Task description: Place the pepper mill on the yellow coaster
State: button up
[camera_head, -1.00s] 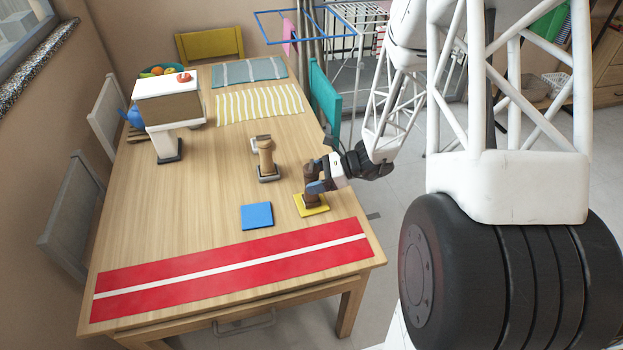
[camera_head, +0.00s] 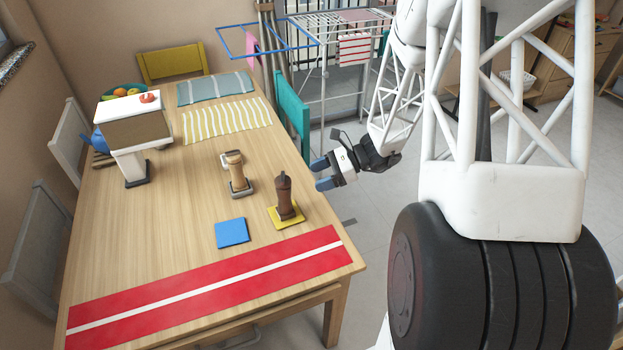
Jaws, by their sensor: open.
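A dark brown pepper mill (camera_head: 285,194) stands upright on the yellow coaster (camera_head: 275,221), near the table's right edge. My gripper (camera_head: 323,174) is open and empty, off to the upper right of the mill and apart from it. Its two blue-tipped fingers point left towards the table.
A blue coaster (camera_head: 231,233) lies left of the yellow one. A red runner (camera_head: 220,285) with a white stripe crosses the near end. A box-topped stand (camera_head: 136,167) stands at left. A teal chair (camera_head: 292,112) is at the right edge.

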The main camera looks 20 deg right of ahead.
jog(key=shift+s+d+r, duration=0.1)
jog(key=shift+d, duration=0.2)
dwell(0.5)
jog(key=s+a+r+n+g+h, duration=0.4)
jog(key=s+a+r+n+h, duration=0.2)
jog(key=s+a+r+n, duration=0.55)
jog(key=s+r+n+t+h, duration=0.3)
jog(key=s+r+n+h, duration=0.4)
jog(key=s+r, duration=0.4)
jog(key=s+n, duration=0.1)
jog(key=s, duration=0.2)
jog(key=shift+s+d+r+n+t+h, duration=0.3)
jog(key=shift+r+n+t, duration=0.05)
jog(key=shift+t, duration=0.05)
